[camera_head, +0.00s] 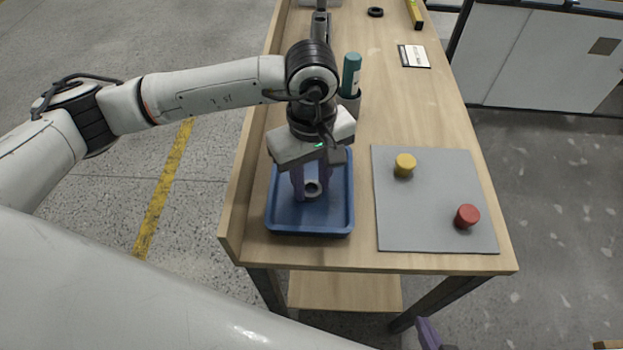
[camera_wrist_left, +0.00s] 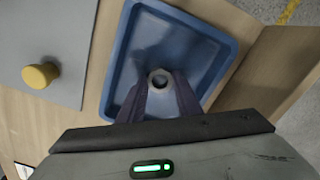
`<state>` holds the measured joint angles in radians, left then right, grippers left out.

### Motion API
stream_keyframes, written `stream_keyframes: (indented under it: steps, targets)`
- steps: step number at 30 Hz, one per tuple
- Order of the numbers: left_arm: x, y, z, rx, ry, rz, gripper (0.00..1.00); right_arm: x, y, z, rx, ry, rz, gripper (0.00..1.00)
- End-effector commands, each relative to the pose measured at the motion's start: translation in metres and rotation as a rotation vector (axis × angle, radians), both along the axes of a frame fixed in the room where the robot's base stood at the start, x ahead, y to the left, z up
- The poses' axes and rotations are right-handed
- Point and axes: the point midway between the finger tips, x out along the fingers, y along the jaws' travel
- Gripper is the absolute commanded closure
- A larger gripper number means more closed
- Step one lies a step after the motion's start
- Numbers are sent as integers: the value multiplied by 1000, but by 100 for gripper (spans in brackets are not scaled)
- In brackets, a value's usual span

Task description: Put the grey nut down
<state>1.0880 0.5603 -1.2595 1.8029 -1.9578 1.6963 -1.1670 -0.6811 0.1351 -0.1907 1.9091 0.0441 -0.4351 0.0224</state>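My left gripper (camera_head: 311,190) points down over the blue tray (camera_head: 310,228), with its purple fingers on either side of the grey nut (camera_head: 312,187). In the left wrist view the nut (camera_wrist_left: 160,78) sits between the fingertips (camera_wrist_left: 160,86), and the fingers appear closed on it. The tray floor lies just below; I cannot tell whether the nut touches it. My right gripper shows only as a purple finger (camera_head: 430,334) at the bottom edge of the head view, and its opening is hidden.
A grey mat (camera_head: 430,215) to the right of the tray carries a yellow cylinder (camera_head: 404,165) and a red cylinder (camera_head: 466,216). A green bottle (camera_head: 351,75) stands behind the tray, close to my left arm. A label card (camera_head: 414,56) lies further back.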

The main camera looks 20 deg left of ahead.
Motion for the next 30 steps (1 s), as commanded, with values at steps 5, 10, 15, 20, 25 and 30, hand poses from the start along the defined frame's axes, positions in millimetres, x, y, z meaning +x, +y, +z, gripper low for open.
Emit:
stream_keyframes:
  steps: [5,10,15,20,25,30]
  targets:
    - [0,0,0,1,1,0,50,0,0,0,0,0,0,100]
    - [0,0,0,1,1,0,50,-1,0,0,0,1,0,100]
    - [0,0,5,0,-1,0,50,-2,0,3,-1,3,0,100]
    - [1,0,31,1,-6,0,50,-2,0,-3,1,4,0,100]
    - [1,0,69,0,-6,0,50,-3,0,-9,0,6,0,100]
    - [0,0,101,0,-4,-1,50,-3,0,-13,-1,7,0,100]
